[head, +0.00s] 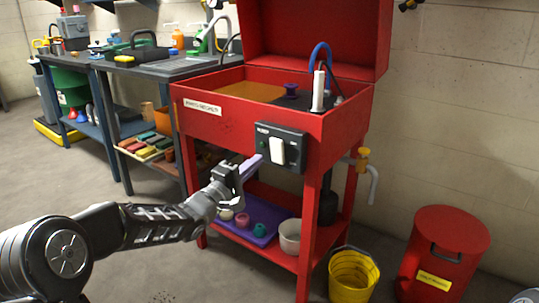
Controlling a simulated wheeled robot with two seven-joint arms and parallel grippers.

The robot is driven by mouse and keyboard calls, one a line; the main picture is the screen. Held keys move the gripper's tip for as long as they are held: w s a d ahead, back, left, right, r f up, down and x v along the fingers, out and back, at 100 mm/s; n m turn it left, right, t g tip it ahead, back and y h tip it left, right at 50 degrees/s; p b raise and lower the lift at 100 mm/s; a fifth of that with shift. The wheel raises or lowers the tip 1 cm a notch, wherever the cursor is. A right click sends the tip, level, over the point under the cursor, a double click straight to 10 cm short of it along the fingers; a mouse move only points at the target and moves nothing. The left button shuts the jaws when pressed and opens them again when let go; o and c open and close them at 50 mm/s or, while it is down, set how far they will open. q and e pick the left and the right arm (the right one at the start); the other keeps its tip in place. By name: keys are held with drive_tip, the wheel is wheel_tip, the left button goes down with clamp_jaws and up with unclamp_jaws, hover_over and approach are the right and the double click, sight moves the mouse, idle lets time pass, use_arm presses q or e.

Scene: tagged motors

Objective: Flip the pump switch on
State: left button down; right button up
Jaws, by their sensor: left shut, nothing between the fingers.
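The pump switch is a white rocker (277,150) on a dark box (294,146) on the front of the red parts washer (248,112). I cannot tell from here which way the rocker is set. My left gripper (256,162) is just left of the switch box and slightly lower than the rocker. Its purple-looking fingers are shut and empty, pointing toward the box. A small gap seems to separate the fingertips from the rocker, but contact is hard to judge. My right gripper is not in view.
The washer's red lid (315,35) stands open. Below, a shelf holds a purple tray (262,236) and a pale pot (290,237). A yellow bucket (353,275) and a red bin (444,250) stand at the right. A cluttered workbench (180,68) is at the left.

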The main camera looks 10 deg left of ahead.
sight(276, 145)
use_arm(q)
drive_tip(key=b+x, duration=0.1)
drive_tip(key=x, duration=0.5)
drive_tip(key=shift+f, duration=0.15)
drive_tip(key=shift+w+d+r+b, duration=0.2)
drive_tip(key=shift+w+b, duration=0.15)
drive_tip(key=shift+w, duration=0.15)
drive_tip(key=p, duration=0.2)
drive_tip(key=r+p, duration=0.1)
drive_tip(key=p, duration=0.1)
drive_tip(key=shift+w+d+r+g+p, duration=0.1)
drive_tip(key=shift+w+r+g+p, duration=0.1)
drive_tip(key=shift+w+g+p, duration=0.15)
drive_tip(key=shift+f+b, duration=0.6)
